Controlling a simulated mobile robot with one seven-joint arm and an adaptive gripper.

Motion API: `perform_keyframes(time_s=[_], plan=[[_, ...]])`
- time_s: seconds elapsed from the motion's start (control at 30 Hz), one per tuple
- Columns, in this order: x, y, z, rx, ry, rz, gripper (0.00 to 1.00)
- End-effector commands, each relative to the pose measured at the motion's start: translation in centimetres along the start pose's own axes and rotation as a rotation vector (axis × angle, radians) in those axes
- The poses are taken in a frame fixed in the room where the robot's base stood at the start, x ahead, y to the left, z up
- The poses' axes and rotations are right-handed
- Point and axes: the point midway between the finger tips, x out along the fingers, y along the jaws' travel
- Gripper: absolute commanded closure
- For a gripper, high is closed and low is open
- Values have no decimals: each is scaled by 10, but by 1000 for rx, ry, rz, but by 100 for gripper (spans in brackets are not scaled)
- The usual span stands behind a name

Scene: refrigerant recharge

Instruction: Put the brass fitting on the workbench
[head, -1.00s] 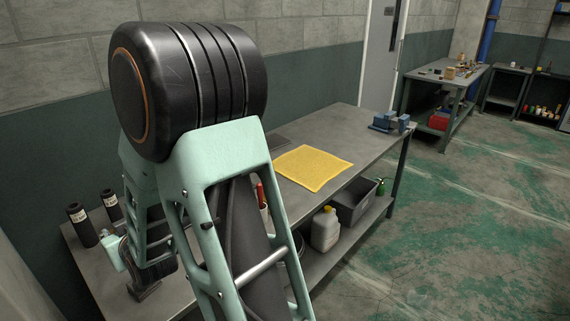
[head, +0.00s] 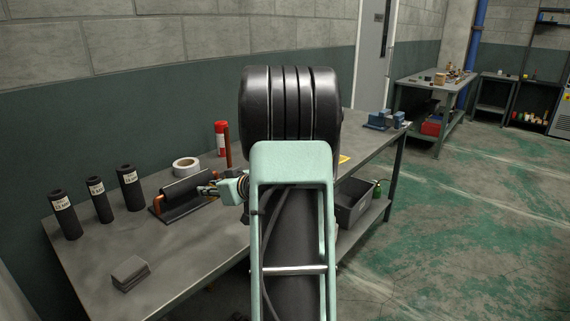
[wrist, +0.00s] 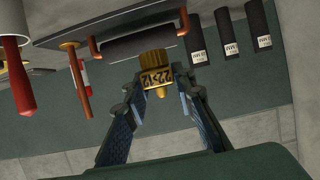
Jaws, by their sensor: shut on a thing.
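The brass fitting (wrist: 154,70) is a short gold-coloured piece with dark markings, seen in the wrist view. My gripper (wrist: 158,88) is shut on it, one finger on each side. In the head view my gripper (head: 207,188) is above the workbench (head: 190,250), beside a black insulated pipe with copper ends (head: 187,190). The fitting is too small to make out there. In the wrist view the fitting overlaps the edge of that pipe; I cannot tell whether they touch. My forearm hides the middle of the bench.
Several labelled black sleeves (head: 98,200) stand at the bench's left. A tape roll (head: 186,167), a red canister (head: 221,138) and a copper rod (head: 227,148) stand near the pipe. A small grey block (head: 130,272) lies near the front left. The bench's front left is mostly clear.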

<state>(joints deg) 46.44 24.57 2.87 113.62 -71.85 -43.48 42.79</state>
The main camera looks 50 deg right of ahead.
Motion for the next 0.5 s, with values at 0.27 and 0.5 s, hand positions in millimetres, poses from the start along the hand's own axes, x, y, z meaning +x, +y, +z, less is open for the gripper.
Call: perform_keyframes(time_s=[0.27,0.5], plan=[[-5,13,11,1,2,1,100],[7,-31,29,1,1,-3,100]])
